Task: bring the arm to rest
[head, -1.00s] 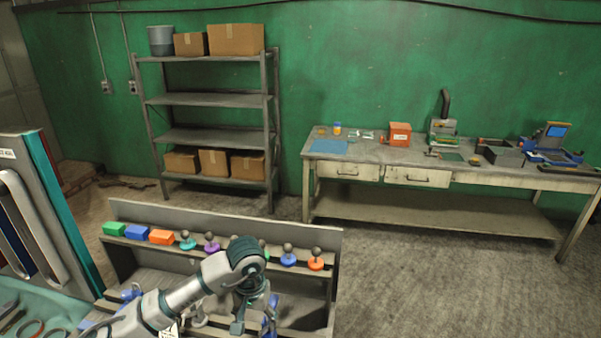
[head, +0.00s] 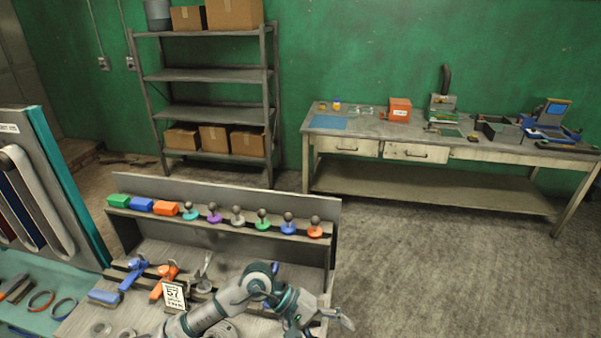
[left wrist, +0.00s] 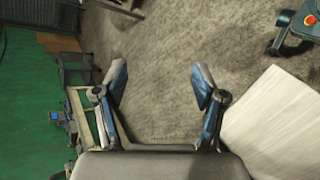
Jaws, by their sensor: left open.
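My left arm (head: 225,303) comes in from the bottom of the head view and reaches over the front right part of the workstation. Its gripper (head: 322,318) is past the right end of the workbench top, near the bottom edge. In the left wrist view the gripper (left wrist: 160,82) has its two fingers spread wide, with nothing between them but grey floor behind. My right gripper is not in view.
The workstation's back ledge (head: 165,215) carries coloured blocks and several knobbed pieces. Clamps and a number card (head: 174,296) stand left of my arm. A strap rack (head: 45,190) is at left. Shelving (head: 205,75) and a long bench (head: 440,185) stand behind. Floor at right is clear.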

